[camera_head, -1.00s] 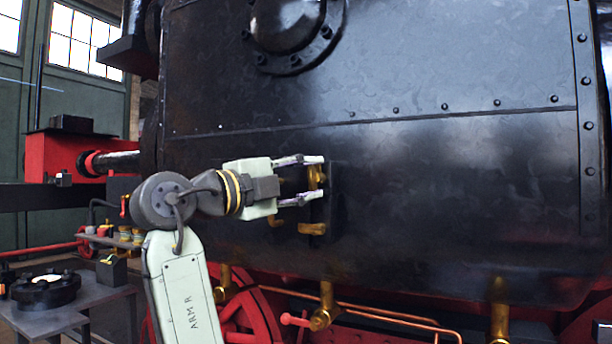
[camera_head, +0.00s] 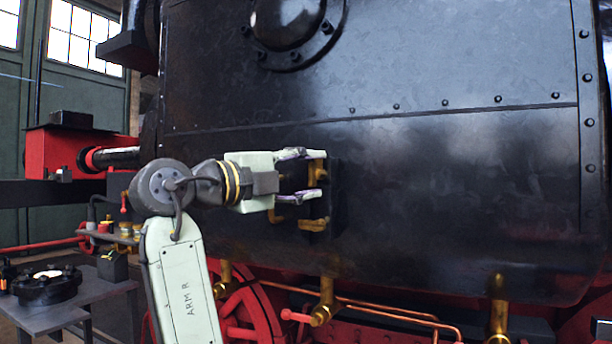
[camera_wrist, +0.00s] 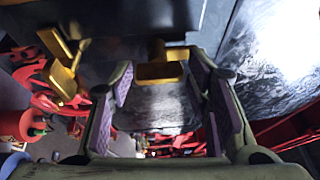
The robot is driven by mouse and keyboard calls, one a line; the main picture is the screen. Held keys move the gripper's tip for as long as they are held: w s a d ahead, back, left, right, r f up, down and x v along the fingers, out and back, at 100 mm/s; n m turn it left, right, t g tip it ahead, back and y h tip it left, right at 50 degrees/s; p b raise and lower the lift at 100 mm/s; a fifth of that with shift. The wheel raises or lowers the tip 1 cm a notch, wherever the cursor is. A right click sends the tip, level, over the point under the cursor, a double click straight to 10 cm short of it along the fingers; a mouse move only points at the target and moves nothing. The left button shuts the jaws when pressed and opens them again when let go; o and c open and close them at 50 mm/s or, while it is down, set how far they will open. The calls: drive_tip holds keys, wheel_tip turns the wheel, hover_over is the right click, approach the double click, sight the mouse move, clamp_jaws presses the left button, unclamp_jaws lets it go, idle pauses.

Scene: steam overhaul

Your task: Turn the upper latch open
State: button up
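The upper latch (camera_head: 317,174) is a brass-coloured piece on a dark block on the side of the black tank. A second brass latch (camera_head: 312,224) sits just below it. My gripper (camera_head: 308,176) reaches in from the left, one finger above and one below the upper latch. In the wrist view my gripper (camera_wrist: 170,105) has its purple-padded fingers apart. The upper latch (camera_wrist: 160,70) shows beyond the gap between them, with clear space on both sides. The other latch (camera_wrist: 64,76) is to the left, outside the fingers. The fingers partly hide the upper latch in the head view.
The black riveted tank (camera_head: 450,180) fills the right and middle. Copper pipes (camera_head: 390,312) and a red wheel (camera_head: 245,312) lie below. A grey bench (camera_head: 75,305) with parts stands at the lower left. The space left of the latches holds my arm.

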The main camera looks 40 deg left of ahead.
drive_tip(key=shift+o, duration=1)
drive_tip(key=s+a, duration=0.2)
drive_tip(key=s, duration=1)
drive_tip(key=shift+f, duration=0.45)
